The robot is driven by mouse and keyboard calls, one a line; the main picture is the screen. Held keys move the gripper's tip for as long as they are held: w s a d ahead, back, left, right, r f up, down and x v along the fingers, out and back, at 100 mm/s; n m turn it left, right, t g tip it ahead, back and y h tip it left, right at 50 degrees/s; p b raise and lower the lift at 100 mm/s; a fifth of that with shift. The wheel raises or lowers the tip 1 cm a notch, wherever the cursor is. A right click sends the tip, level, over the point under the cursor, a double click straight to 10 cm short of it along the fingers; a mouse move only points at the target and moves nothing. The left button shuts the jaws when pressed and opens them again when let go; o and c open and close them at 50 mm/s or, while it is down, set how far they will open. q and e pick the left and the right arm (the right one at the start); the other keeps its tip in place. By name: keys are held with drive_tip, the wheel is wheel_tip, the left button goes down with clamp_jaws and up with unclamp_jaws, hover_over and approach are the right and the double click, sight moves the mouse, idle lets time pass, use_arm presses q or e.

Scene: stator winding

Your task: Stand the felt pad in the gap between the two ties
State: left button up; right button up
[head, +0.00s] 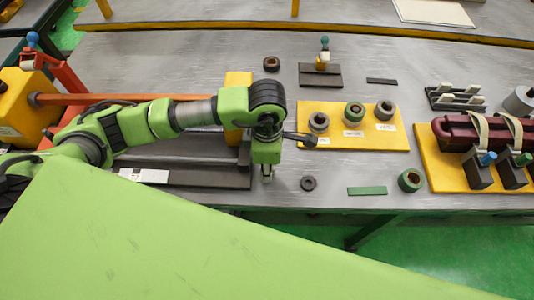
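Two cream ties (481,131) loop around a dark red coil bar (458,136) at the right, with a gap between them. A flat green strip (367,191) lies near the table's front edge, and a flat dark strip (382,81) lies farther back. I cannot tell for sure which strip is the felt pad. My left gripper (267,179) points down over the table, left of both strips and well apart from the ties. Its fingers are too small to tell open from shut. My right gripper is not in view.
A yellow board (394,143) with several rolls stands mid-table. A yellow base (435,174) with blue- and green-topped clamps carries the coil. Rings (308,183) and a green roll (410,180) lie near the front edge. A dark stand (321,78) is behind.

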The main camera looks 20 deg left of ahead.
use_arm(q)
wheel_tip(320, 180, up, 10)
drive_tip(key=b, duration=0.2)
drive_tip(key=shift+f+b, duration=0.1)
drive_tip(key=shift+b, duration=0.25)
drive_tip(key=shift+r, duration=0.7)
drive_tip(key=shift+s+f, duration=0.1)
